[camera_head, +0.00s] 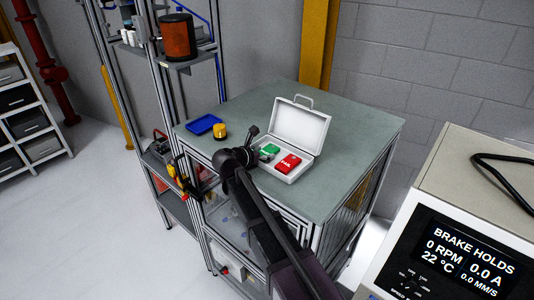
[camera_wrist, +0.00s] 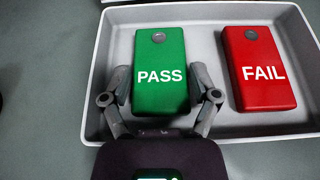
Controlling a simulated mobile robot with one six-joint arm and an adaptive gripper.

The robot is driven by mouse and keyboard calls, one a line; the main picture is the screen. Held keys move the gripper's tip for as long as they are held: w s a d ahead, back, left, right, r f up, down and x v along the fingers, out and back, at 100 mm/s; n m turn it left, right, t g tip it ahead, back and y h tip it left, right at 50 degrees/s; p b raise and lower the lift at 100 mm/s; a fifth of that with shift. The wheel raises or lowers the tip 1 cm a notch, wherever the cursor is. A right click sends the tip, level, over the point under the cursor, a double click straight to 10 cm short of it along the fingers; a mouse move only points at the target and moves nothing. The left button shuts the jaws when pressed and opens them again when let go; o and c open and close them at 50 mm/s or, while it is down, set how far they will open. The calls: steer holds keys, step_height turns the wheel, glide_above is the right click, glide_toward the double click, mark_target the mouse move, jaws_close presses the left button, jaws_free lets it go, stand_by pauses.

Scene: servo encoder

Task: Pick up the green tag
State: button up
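The green tag (camera_wrist: 159,62), marked PASS, lies in the open white case (camera_wrist: 216,122) in the wrist view. It also shows in the head view (camera_head: 270,149), inside the case (camera_head: 306,172). My gripper (camera_wrist: 160,88) has its fingers spread, one on each side of the green tag's lower half. The fingertips are very close to the tag's edges; I cannot tell whether they touch. The red tag (camera_wrist: 262,68), marked FAIL, lies to the right of the green one in the same case.
The case stands on a grey-green table (camera_head: 345,120) with its lid (camera_head: 300,124) raised at the back. A blue tray (camera_head: 204,124) and a yellow object (camera_head: 220,131) are to the left. A display unit (camera_head: 450,250) stands at the right front.

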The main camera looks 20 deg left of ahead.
mark_target(264, 153)
steer(key=c, duration=0.4)
steer(key=shift+r, duration=0.15)
step_height(264, 153, up, 2)
steer(key=shift+r+p, duration=0.1)
steer(key=shift+p, duration=1.1)
steer(key=shift+r+p, duration=0.8)
steer(key=s+p, duration=0.1)
steer(key=s, duration=1.5)
steer(key=shift+a+r, duration=0.25)
steer(key=shift+r, duration=0.2)
